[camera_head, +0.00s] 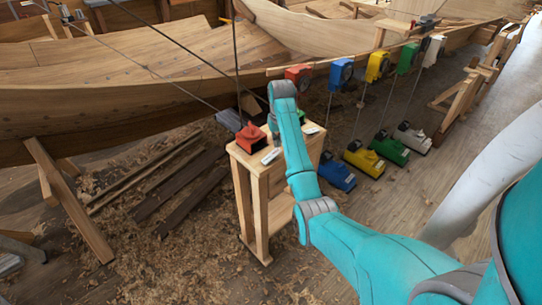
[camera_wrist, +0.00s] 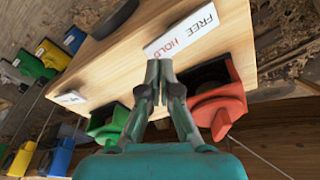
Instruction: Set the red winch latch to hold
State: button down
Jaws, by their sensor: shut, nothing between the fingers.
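The red winch (camera_head: 251,138) sits on top of a wooden stand (camera_head: 246,165). In the wrist view, the red winch (camera_wrist: 218,108) is at the right, with a rounded front part and a dark recess behind it. A white label (camera_wrist: 182,32) reading FREE in black and HOLD in red lies on the stand top. My gripper (camera_wrist: 153,64) is shut and empty, left of the red winch, its tips near the HOLD end of the label. I cannot tell whether they touch anything. The latch's setting is not clear.
A green winch (camera_wrist: 108,122) stands left of my gripper, with a second label (camera_wrist: 70,98) nearby. A dark round object (camera_wrist: 115,16) lies on the stand top. Ropes rise near the stand. A wooden hull (camera_head: 100,85) is behind; blue, yellow, green and white blocks (camera_head: 412,137) stand right.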

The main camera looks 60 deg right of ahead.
aim_at(277, 150)
jog(key=shift+f, duration=1.65)
dwell(1.0)
jog(key=shift+r, duration=3.6)
